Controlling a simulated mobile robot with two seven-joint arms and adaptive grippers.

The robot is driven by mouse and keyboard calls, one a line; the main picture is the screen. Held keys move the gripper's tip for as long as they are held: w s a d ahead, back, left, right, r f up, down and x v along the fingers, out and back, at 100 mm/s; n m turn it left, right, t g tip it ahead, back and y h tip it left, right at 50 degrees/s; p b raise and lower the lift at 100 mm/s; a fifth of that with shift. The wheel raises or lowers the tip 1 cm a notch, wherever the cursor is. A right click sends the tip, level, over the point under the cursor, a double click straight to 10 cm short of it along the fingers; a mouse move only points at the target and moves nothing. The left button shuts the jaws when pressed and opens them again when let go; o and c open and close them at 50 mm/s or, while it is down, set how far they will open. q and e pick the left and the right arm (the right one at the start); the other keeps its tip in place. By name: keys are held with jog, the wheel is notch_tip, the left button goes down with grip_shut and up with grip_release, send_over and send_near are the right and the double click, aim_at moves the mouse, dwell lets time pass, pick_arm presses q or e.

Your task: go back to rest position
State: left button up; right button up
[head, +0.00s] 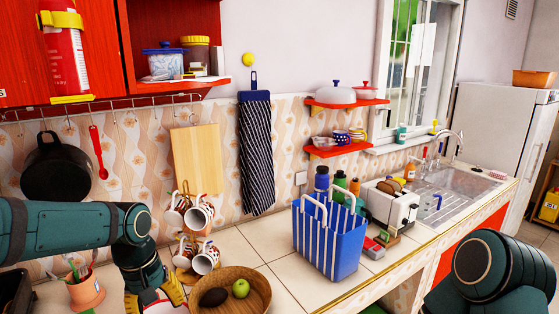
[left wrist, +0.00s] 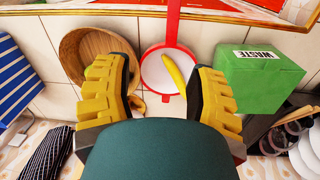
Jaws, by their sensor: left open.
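My left gripper (head: 163,296) points down over the counter at the lower left of the head view. In the left wrist view its yellow-padded fingers (left wrist: 158,72) stand wide apart with nothing gripped between them. Beyond them a red-rimmed pan (left wrist: 155,84) with a pale inside lies on the counter, with a yellow banana-like thing (left wrist: 174,72) in it. A black pan (head: 55,170) hangs from the hook rail in the head view. My right arm shows at the lower right, but its gripper is out of view.
A mug tree (head: 186,236) and a wooden fruit bowl (head: 262,291) stand right of the left gripper. A pot with utensils (head: 87,291) is to its left. A green waste box (left wrist: 258,72) is near the pan. A blue striped bag (head: 330,244) stands farther right.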

pick_arm(q)
jog(key=w+d+f+m+h+b, duration=0.15)
jog(key=d+f, duration=0.25)
jog(key=f, duration=0.7)
jog(key=s+d+f+b, duration=0.1)
jog(key=s+d+f, duration=0.2)
jog(key=f, duration=0.5)
jog(key=s+d+f+m+t+h+b, duration=0.1)
jog(key=s+d+f, duration=0.2)
jog(key=f, duration=0.6)
jog(key=s+d+f+b, duration=0.1)
jog(key=s+d+f, duration=0.2)
jog(key=s+f, duration=0.2)
notch_tip(320, 180, down, 4)
jog(key=shift+s+d+r+m+t, duration=0.25)
jog(key=shift+s+d+m+t, duration=0.05)
jog(key=shift+m, duration=0.05)
pick_arm(e)
jog(key=f, duration=0.6)
jog(key=shift+w+a, duration=0.15)
jog(key=shift+a, duration=0.2)
